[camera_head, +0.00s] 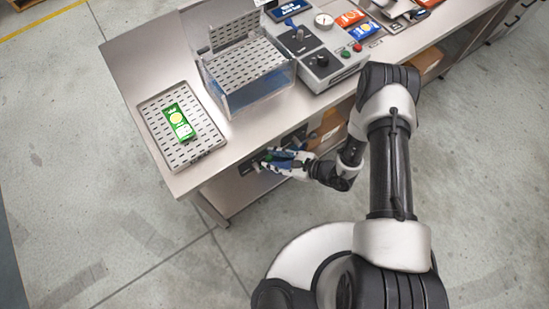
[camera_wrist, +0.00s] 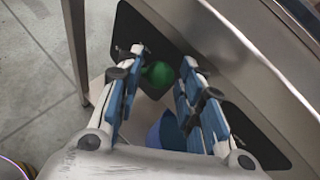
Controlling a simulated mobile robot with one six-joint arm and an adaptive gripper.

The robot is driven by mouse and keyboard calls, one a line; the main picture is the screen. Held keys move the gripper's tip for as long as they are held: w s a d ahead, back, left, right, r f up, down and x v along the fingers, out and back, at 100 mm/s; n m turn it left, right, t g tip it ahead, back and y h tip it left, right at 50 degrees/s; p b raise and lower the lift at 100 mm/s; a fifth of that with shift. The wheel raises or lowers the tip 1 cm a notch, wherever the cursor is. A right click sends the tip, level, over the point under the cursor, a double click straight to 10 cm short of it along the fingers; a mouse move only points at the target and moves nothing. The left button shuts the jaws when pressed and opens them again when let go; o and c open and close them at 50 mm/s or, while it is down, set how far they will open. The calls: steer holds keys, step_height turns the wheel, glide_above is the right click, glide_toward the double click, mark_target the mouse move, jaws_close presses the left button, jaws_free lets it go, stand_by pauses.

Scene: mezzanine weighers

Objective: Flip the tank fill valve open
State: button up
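The clear tank (camera_head: 262,94) with a perforated grey top stands on the counter. My gripper (camera_head: 274,162) is low at the counter's front face, by a dark panel (camera_head: 248,168). In the wrist view my gripper (camera_wrist: 163,68) is open, with its blue-padded fingers apart. A round green knob (camera_wrist: 158,75) shows between the fingertips, in front of the dark panel (camera_wrist: 131,28). A blue rounded part (camera_wrist: 168,131) shows lower between the fingers. Contact with either part cannot be told. No label shows which is the fill valve, and its lever position is hidden.
A perforated tray (camera_head: 150,118) with a green packet (camera_head: 179,121) lies on the counter's left end. A grey control box (camera_head: 322,66) with knobs stands right of the tank. Cardboard boxes (camera_head: 333,125) sit under the counter. The floor at left is clear.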

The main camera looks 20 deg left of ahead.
steer(key=shift+o, duration=0.7)
steer(key=v, duration=1.2)
steer(key=shift+w, duration=0.1)
